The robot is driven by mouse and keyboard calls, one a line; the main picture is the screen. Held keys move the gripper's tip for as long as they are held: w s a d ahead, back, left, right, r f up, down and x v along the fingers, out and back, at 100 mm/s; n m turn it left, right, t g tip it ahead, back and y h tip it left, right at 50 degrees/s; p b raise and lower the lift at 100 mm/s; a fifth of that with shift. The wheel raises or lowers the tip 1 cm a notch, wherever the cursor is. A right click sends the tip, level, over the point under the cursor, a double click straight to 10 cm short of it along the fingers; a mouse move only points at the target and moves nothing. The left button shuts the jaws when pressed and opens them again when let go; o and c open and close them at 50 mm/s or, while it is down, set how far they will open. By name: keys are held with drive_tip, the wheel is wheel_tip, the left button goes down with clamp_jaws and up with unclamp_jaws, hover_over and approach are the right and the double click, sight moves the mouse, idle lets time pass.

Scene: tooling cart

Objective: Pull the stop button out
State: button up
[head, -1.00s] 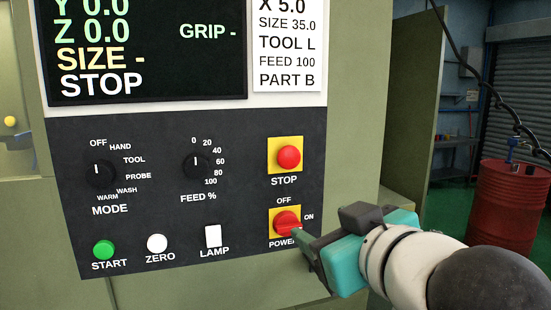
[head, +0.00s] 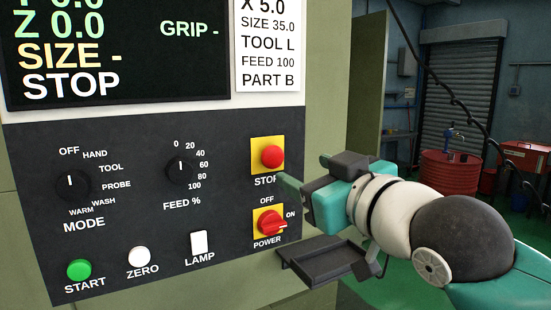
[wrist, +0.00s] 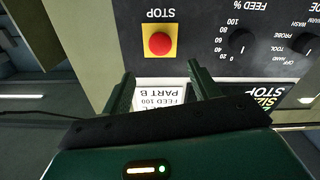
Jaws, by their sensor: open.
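The stop button (head: 272,157) is a round red cap on a yellow square plate, above the power switch on the dark panel. In the upside-down wrist view the stop button (wrist: 160,43) lies beyond my fingertips, roughly centred between them. My gripper (head: 303,176) is just right of and slightly below the button in the head view. Its two green fingers also show in the wrist view (wrist: 163,83), spread apart with nothing between them. They look clear of the button. One finger overlaps the end of the STOP label in the head view.
The red power switch (head: 270,224) sits below the stop button, with a small dark tray (head: 325,262) low beside the panel. The feed dial (head: 181,170) and mode dial (head: 72,185) are to the left. A red drum (head: 448,175) stands in the background.

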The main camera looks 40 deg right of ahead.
sight(274, 156)
drive_tip(key=x, duration=0.9)
drive_tip(key=shift+w+f, duration=0.1)
drive_tip(key=shift+w, duration=0.2)
drive_tip(key=c, duration=1.1)
drive_tip(key=shift+o, duration=0.2)
drive_tip(key=shift+s+a, duration=0.1)
drive_tip(key=shift+s, duration=0.5)
drive_tip(key=o, duration=1.1)
drive_tip(key=shift+s, duration=0.1)
drive_tip(key=shift+c, duration=0.2)
drive_tip(key=v, duration=1.3)
drive_tip(key=shift+s+a, duration=0.2)
drive_tip(key=shift+s, duration=0.1)
drive_tip(key=shift+w, duration=0.1)
